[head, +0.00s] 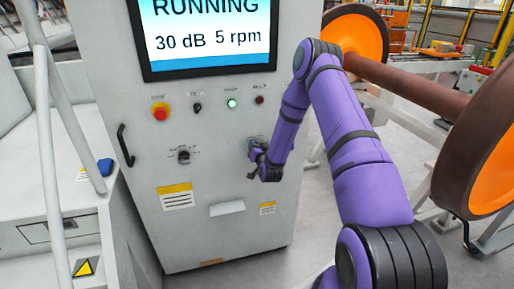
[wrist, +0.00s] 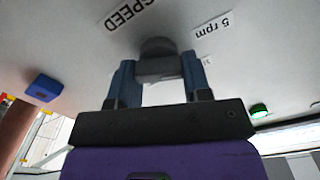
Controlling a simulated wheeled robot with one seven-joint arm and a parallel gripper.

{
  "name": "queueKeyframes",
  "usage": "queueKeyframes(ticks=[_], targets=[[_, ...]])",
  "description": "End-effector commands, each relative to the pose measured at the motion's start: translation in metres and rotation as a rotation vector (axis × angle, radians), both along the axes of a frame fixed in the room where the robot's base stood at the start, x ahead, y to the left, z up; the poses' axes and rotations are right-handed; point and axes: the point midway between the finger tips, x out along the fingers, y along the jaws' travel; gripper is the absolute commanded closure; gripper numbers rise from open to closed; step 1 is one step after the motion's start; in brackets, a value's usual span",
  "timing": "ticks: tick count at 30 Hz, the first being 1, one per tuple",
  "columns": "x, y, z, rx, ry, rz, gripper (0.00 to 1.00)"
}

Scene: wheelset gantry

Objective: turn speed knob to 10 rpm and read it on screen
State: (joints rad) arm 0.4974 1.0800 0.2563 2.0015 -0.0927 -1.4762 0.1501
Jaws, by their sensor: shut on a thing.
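The screen (head: 207,32) on the cabinet shows "RUNNING", "30 dB" and "5 rpm" in the head view. The speed knob (wrist: 158,62) is a dark grey knob on the panel, between the labels "SPEED" (wrist: 130,14) and "5 rpm" (wrist: 212,26) in the wrist view. My gripper (wrist: 158,70) is shut on it, with a blue-grey finger on each side. In the head view my gripper (head: 258,158) is at the right side of the cabinet front and hides most of the knob. The knob's pointer cannot be made out.
The cabinet front (head: 225,185) also carries a red emergency button (head: 160,111), a lit green button (head: 232,104), another knob (head: 184,156) and a black handle (head: 125,146). A wheelset with brown axle (head: 415,88) stands at the right. Grey floor shows between them.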

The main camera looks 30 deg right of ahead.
Motion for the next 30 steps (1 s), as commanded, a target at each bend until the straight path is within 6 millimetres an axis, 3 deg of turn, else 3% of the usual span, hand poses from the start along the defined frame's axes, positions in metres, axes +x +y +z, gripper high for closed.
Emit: queueKeyframes(ticks=[15,30], targets=[[-0.001,-0.0026,-0.002,0.441,-0.126,-0.002,0.79],[-0.001,-0.0027,-0.0028,0.641,-0.184,-0.001,0.79]])
